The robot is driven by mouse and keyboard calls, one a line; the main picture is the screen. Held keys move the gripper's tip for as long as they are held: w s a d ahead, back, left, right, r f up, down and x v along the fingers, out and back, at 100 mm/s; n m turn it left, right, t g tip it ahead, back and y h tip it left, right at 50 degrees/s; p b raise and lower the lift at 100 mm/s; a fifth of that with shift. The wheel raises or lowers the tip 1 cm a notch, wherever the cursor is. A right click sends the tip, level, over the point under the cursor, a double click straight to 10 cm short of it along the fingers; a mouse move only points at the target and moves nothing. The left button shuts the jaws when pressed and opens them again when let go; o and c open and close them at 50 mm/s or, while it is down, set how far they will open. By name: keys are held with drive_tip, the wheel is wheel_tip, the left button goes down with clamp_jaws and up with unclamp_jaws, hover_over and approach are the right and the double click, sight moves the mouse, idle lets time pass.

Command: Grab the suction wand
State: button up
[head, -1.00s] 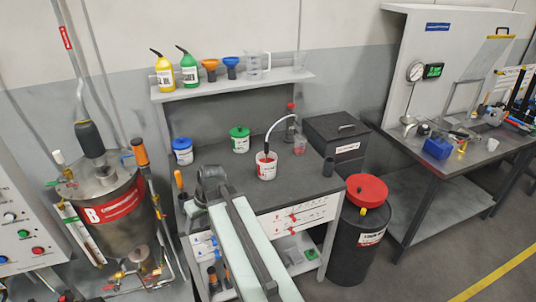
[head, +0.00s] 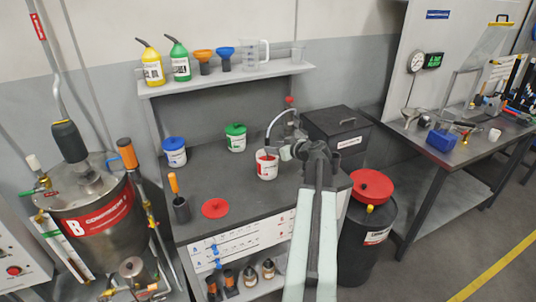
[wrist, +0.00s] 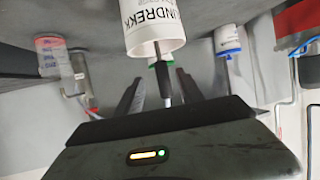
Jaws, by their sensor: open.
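The suction wand (head: 282,117) is a pale curved tube in the head view. It arches up from a white container with red contents (head: 266,168) on the grey bench. My gripper (wrist: 161,82) is open, and its dark fingers show in the wrist view. A thin dark rod, apparently the wand's lower part (wrist: 162,70), shows between them and runs to the white labelled container (wrist: 156,30). I cannot tell whether the fingers touch it. In the head view my arm reaches in from the right of the container and hides part of the gripper.
Blue-lidded (head: 174,152) and green-lidded (head: 236,138) containers stand at the bench's back. A red lid (head: 215,208) lies in front, beside an orange-handled tool in a dark cup (head: 181,208). A black bin (head: 337,135) stands right. The bench's left middle is clear.

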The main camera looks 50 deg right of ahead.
drive_tip(key=b+x, duration=0.2)
drive_tip(key=x, duration=0.3)
drive_tip(key=shift+a+f, duration=0.1)
drive_tip(key=shift+f, duration=0.1)
drive_tip(key=shift+s+r, duration=0.1)
drive_tip(key=shift+r, duration=0.05)
clamp_jaws()
